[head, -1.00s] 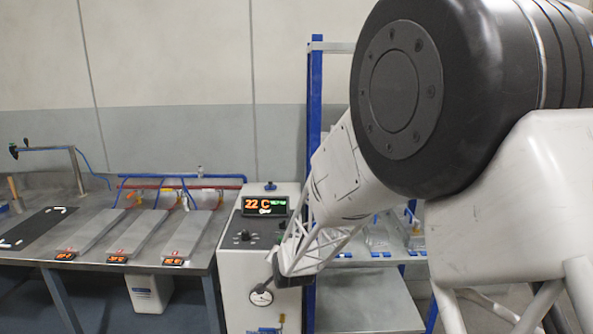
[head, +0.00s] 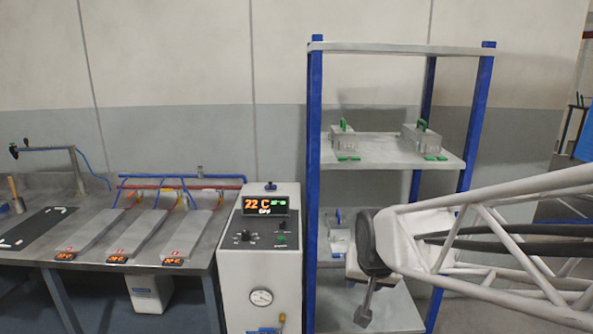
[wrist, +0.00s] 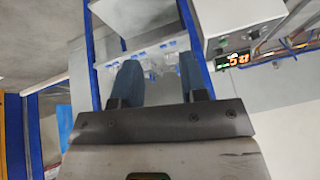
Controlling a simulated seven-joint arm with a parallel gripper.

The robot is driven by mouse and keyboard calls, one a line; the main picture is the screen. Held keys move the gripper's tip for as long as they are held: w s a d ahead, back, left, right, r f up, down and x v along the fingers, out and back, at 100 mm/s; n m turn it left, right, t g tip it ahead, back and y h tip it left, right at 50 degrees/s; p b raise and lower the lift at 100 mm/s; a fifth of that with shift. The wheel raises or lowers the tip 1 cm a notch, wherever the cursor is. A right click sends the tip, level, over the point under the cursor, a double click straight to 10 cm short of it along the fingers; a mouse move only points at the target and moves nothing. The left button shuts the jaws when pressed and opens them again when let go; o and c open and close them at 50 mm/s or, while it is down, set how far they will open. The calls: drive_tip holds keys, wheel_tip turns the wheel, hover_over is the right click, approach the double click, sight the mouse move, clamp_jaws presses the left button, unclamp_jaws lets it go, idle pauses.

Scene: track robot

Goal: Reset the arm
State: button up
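My gripper (wrist: 158,68) shows in the wrist view with its two blue-grey fingers spread apart. No object is between them, and the gap looks toward a shelf with clear items. In the head view my arm comes in from the right, in front of the lower part of the shelving rack. The dark round joint and a grey end piece pointing down show there. I cannot make out both fingers in the head view.
A blue-posted rack (head: 316,150) stands behind my arm, with green-handled metal boxes (head: 423,136) on its middle shelf. A grey control cabinet (head: 262,265) reading 22 C stands left of it. A workbench (head: 90,262) with sloped plates is farther left.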

drive_tip(key=s+d+r+g, duration=0.1)
drive_tip(key=s+d, duration=0.1)
drive_tip(key=s, duration=0.7)
drive_tip(key=s+d+n+g, duration=0.1)
drive_tip(key=s+d+g, duration=0.1)
drive_tip(key=s, duration=0.7)
drive_tip(key=shift+d+r+n+h, duration=0.3)
drive_tip(key=shift+d+r+h, duration=0.1)
drive_tip(key=shift+d, duration=0.1)
drive_tip(key=shift+w, duration=0.1)
drive_tip(key=shift+c, duration=0.4)
idle(1.3)
